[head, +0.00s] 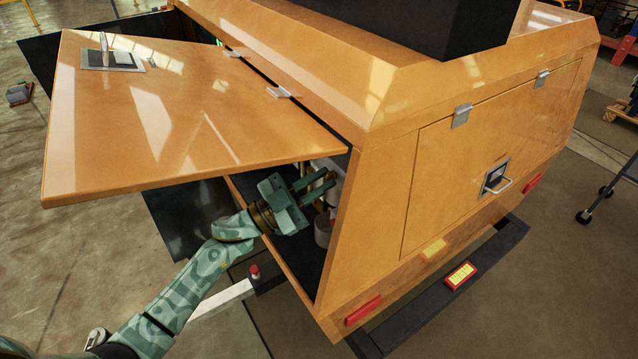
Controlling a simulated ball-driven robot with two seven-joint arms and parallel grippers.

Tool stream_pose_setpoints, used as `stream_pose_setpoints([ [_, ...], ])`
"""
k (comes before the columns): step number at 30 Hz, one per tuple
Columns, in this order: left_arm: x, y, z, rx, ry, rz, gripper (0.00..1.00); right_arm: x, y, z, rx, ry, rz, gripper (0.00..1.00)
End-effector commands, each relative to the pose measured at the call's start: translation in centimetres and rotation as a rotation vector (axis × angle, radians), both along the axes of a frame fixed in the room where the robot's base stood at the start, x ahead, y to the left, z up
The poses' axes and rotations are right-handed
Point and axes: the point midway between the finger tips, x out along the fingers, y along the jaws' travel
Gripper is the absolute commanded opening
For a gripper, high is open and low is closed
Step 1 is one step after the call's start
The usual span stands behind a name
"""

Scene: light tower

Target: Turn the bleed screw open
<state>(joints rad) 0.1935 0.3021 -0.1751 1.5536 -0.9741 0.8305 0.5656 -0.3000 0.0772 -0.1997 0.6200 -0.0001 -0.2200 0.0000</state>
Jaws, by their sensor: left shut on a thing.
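An orange light tower housing (400,150) fills the middle of the head view. Its left side door (170,120) is swung up and open. My left gripper (318,182) reaches into the opening below the door, its fingers pointing right into the bay. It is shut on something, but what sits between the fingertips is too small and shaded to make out. The bleed screw cannot be told apart here. A grey cylindrical part (323,230) stands just below the fingers inside the bay. My right gripper is not in view.
The raised door hangs above my left forearm, and the bay's right edge post stands close to the fingers. A white bar with a red-topped part (255,272) sticks out below. A closed rear panel (490,160) is at right.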

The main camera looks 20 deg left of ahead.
Motion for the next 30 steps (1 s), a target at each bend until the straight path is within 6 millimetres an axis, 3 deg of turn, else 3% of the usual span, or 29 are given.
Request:
stream_pose_setpoints([
  [30,0.18,0.26,0.48,0.743,-0.578,-0.001,0.0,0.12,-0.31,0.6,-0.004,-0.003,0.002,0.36],
])
